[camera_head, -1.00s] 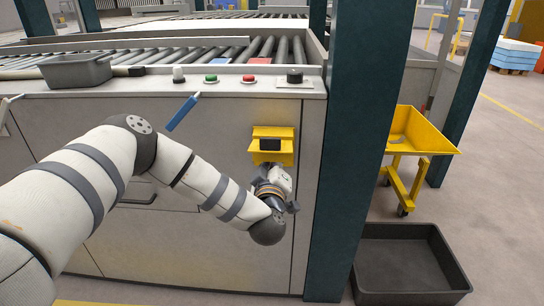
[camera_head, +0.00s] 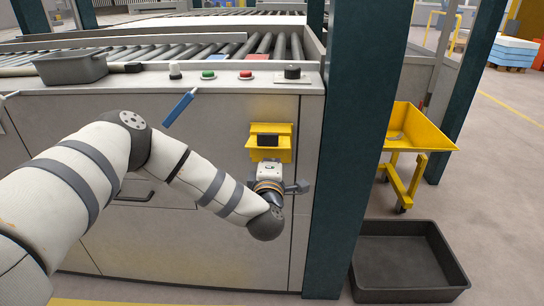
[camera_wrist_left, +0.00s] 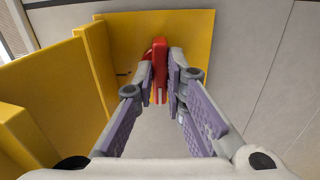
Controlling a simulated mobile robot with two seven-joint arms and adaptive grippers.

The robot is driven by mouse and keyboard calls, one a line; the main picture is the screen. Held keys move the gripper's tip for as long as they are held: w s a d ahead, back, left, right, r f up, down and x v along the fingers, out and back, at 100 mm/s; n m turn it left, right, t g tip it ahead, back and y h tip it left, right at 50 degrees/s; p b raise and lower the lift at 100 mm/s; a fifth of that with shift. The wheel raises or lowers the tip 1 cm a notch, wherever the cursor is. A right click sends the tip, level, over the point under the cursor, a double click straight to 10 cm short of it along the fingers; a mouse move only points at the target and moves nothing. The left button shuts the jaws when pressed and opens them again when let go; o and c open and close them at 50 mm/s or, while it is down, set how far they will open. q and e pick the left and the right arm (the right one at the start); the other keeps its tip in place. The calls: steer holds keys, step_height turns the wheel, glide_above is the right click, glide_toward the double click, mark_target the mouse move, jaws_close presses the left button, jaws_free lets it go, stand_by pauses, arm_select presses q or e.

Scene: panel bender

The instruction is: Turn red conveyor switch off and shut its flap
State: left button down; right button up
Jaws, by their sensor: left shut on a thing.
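The yellow switch box (camera_head: 283,154) is on the machine's grey front, just left of the dark post. In the left wrist view its yellow backplate (camera_wrist_left: 120,32) lies behind a red switch handle (camera_wrist_left: 160,72). A yellow panel (camera_wrist_left: 50,75), which looks like the flap standing open, juts out at the left. My left gripper (camera_wrist_left: 160,85) is shut on the red handle, with a fingertip on each side. In the head view the gripper (camera_head: 268,165) is up against the box, and the red handle is hidden. My right gripper is not in view.
Green (camera_head: 208,75) and red (camera_head: 246,75) buttons and a black knob (camera_head: 292,73) are on the ledge above. A blue handle (camera_head: 179,109) sticks out at the left. A dark green post (camera_head: 355,150) stands close to the right, with a black floor bin (camera_head: 408,255) beyond.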

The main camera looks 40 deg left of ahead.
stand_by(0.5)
arm_select(q)
steer(key=c, duration=1.6)
jaws_free()
steer(key=shift+c, duration=0.2)
steer(key=v, duration=1.2)
steer(key=shift+s, duration=0.1)
steer(key=shift+c, duration=0.3)
